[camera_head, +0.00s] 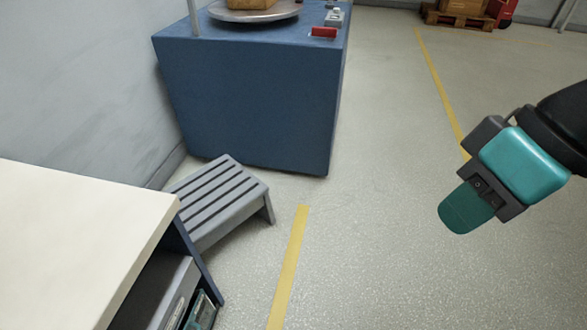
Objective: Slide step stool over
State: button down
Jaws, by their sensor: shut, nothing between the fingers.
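The step stool (216,197) is grey with a slatted top. It stands upright on the floor at centre left, in front of the blue cabinet. The white-topped table hides part of its lower left side. My gripper (462,212) is teal and dark grey, at the right over open floor, well to the right of the stool and apart from it. It is shut and empty.
The blue cabinet (255,105) carries a round metal plate (226,12) and a red item (323,32). The white-topped table (75,235) fills the lower left. Yellow floor lines (289,265) run past the stool. Floor at centre and right is clear. A loaded pallet (455,20) stands far back.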

aim_at(215, 199)
jog(key=z, duration=0.65)
jog(key=i, duration=1.1)
jog(key=u, duration=2.45)
